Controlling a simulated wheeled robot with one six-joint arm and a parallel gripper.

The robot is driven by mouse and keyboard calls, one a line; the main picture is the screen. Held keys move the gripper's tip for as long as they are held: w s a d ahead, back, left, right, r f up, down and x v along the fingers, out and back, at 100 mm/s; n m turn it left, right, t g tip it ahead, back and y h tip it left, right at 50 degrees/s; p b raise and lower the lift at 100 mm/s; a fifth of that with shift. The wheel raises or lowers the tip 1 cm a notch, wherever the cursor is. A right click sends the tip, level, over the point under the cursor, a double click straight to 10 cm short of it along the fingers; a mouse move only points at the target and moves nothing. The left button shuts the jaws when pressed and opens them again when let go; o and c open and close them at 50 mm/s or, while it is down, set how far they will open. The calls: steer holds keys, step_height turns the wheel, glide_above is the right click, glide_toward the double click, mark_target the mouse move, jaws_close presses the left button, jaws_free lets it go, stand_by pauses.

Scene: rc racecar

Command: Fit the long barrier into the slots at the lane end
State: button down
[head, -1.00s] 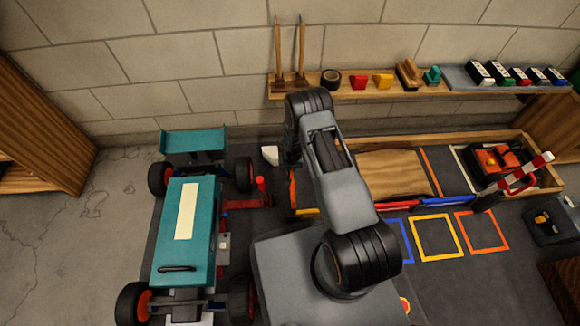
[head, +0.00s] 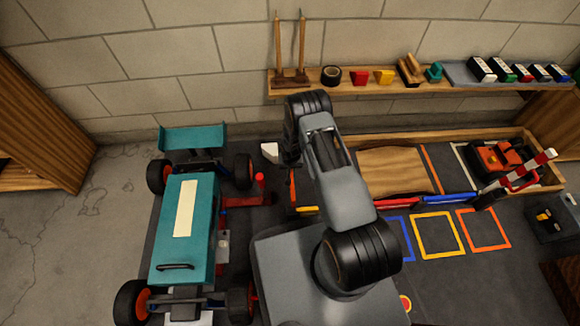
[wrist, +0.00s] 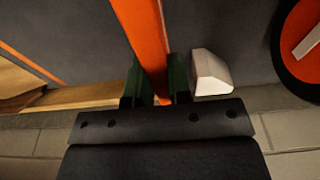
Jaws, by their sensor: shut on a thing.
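A long orange bar, which looks like the long barrier (wrist: 142,35), stands between the green fingers of my gripper (wrist: 158,82) in the wrist view. The gripper is shut on it, and the bar runs up out of the picture. In the head view my arm hides the gripper; a thin orange strip (head: 292,186) shows just left of the arm, and I cannot tell if it is the same bar. The lane (head: 433,170) has an orange line across it and a wooden edge. I cannot make out the slots.
A white block (wrist: 210,72) sits close right of the fingers, with a car wheel (wrist: 302,45) beyond. A teal racecar (head: 187,225) stands left of my arm. A red-white striped gate arm (head: 528,172) and an orange car (head: 497,157) are at right. A loaded shelf (head: 400,87) lines the wall.

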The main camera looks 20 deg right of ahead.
steer(key=shift+f, duration=2.65)
steer(key=c, duration=1)
jaws_free()
steer(key=shift+o, duration=0.2)
steer(key=r+p, duration=0.2)
steer(key=r, duration=0.2)
steer(key=s+r+p, duration=0.1)
steer(key=r+p, duration=0.1)
steer(key=r, duration=0.3)
steer(key=s+r+p, duration=0.1)
steer(key=r+p, duration=0.1)
steer(key=r, duration=0.2)
steer(key=shift+a+r, duration=0.2)
steer(key=shift+r, duration=0.1)
step_height(320, 180, up, 43)
steer(key=d+p, duration=0.1)
steer(key=p, duration=1.6)
steer(key=s+r+p, duration=0.6)
steer(key=r, duration=0.6)
steer(key=s+r+n+t+p, duration=0.1)
steer(key=s+r+p, duration=0.6)
steer(key=r, duration=0.6)
steer(key=s+a+r+n+p, duration=0.1)
steer(key=s+r+p, duration=0.5)
steer(key=r, duration=0.7)
steer(key=shift+s+t, duration=0.4)
steer(key=shift+s, duration=0.35)
